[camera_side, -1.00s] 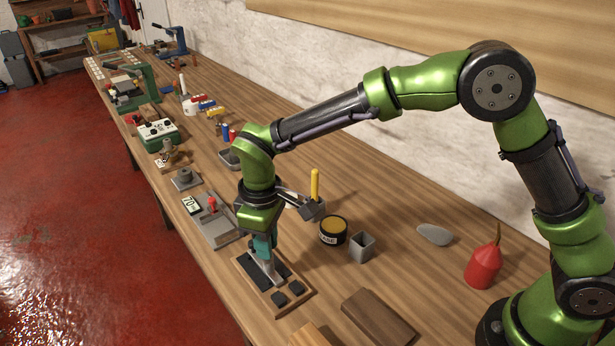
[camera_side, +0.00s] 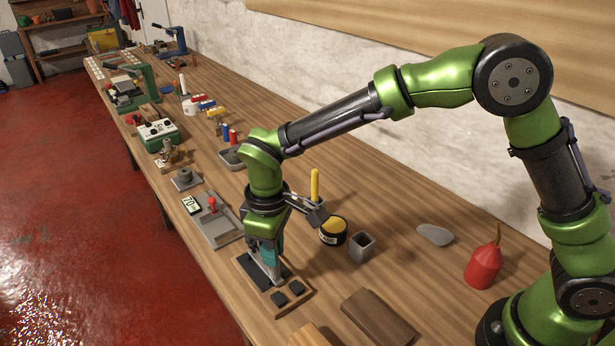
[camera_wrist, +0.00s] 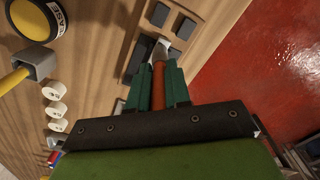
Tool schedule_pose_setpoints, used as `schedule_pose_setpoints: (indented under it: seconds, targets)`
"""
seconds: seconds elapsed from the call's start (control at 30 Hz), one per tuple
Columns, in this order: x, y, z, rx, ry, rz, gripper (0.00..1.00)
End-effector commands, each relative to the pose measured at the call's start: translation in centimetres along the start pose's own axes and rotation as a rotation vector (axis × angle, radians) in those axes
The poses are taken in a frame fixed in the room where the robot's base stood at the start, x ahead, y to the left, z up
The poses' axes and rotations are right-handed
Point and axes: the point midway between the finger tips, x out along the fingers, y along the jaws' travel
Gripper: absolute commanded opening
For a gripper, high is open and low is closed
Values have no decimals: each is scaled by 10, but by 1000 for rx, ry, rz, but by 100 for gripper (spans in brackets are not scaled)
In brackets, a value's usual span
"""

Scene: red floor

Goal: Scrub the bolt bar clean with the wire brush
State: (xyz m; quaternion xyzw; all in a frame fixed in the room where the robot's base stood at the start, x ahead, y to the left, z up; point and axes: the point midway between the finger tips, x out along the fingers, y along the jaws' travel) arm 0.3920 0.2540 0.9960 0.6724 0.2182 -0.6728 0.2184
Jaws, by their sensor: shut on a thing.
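My gripper (camera_side: 268,258) points down over a small wooden board (camera_side: 271,301) with dark pads near the front edge of the bench. In the wrist view its green fingers (camera_wrist: 160,80) are shut on a tool with an orange-red handle (camera_wrist: 158,92) and a pale metal end (camera_wrist: 161,48). That end is at the dark pads; I cannot tell whether it touches them. The fingers hide part of the tool, and I cannot tell whether it is the wire brush. I cannot make out a bolt bar for certain.
A brown block (camera_side: 379,318) lies nearer the camera.

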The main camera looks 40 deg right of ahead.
Motion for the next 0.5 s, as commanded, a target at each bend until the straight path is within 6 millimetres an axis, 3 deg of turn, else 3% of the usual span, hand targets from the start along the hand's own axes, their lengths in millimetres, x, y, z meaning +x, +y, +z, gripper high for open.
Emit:
schedule_pose_setpoints:
  seconds: [0.5]
  targets:
    - [1, -7, 8, -1, 0, -1, 0]
